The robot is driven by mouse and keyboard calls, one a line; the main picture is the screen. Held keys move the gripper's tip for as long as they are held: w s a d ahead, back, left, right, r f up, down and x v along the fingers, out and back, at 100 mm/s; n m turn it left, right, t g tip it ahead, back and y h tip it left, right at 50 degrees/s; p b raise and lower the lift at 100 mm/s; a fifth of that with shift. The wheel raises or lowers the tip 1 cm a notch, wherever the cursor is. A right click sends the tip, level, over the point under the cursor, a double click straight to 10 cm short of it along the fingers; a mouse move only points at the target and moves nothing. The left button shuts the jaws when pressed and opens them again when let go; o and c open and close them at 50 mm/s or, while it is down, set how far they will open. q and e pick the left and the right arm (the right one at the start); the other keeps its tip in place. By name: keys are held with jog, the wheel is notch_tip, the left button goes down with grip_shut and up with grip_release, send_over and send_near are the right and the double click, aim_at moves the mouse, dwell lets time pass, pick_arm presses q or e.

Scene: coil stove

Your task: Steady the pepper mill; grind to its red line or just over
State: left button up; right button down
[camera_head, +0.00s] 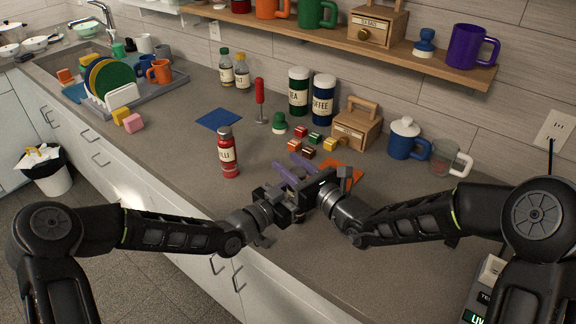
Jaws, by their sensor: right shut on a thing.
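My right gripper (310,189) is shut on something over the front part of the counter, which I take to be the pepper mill. The gripper bodies hide nearly all of it, and its red line does not show. My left gripper (275,206) is close beside the right one, to its left. I cannot tell whether its fingers are open or shut. Two purple bars (302,163) show just behind the grippers; I cannot tell what they belong to.
A red chilli bottle (228,158) stands upright left of the grippers. An orange mat (350,172) lies behind the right gripper. Small colored cubes (309,152), a wooden box (357,130) and a blue pot (403,146) stand farther back. A blue mat (218,119) lies at the back left.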

jog(key=shift+w+d+r+m+t+h, duration=0.1)
jog(key=shift+d+m+t+h, duration=0.05)
jog(key=shift+m+t+h, duration=1.05)
jog(key=c, duration=0.9)
grip_release()
jog(key=shift+d, duration=0.15)
jog(key=v, duration=1.2)
jog(key=shift+r, duration=0.3)
